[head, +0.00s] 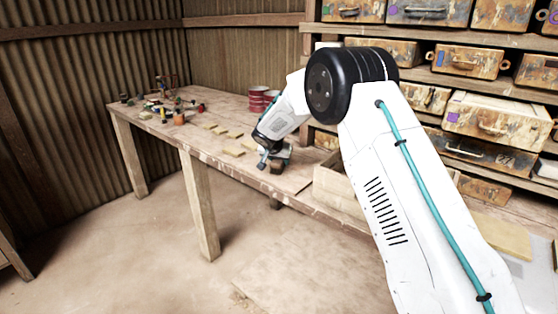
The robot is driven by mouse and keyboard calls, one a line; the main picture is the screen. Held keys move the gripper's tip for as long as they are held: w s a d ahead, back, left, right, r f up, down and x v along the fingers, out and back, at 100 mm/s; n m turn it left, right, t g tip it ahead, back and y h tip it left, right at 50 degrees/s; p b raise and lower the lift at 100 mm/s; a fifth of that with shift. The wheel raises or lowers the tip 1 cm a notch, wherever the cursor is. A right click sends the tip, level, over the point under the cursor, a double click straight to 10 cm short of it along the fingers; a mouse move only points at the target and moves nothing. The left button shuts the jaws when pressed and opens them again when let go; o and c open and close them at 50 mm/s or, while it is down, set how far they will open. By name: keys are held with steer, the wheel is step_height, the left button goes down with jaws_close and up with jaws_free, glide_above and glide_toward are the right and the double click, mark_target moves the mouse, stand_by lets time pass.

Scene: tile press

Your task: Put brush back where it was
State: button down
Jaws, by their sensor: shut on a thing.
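My gripper (272,166) is low over the near right part of the wooden table (290,183), at the end of my white arm. Its jaws are shut on a small brown piece (277,168), which looks like part of the brush. Most of it is hidden by the jaws, and I cannot tell whether it touches the table top. No other thing in view is clearly a brush.
Several flat yellowish tiles (234,151) lie left of my gripper. Red tins (257,102) stand behind it. Small tools and bottles (165,107) crowd the table's far left end. A pale wooden box (335,190) is close on the right. Shelves of worn drawers (467,59) stand behind my arm.

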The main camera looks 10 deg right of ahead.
steer(key=shift+f, duration=0.1)
steer(key=c, duration=0.8)
jaws_free()
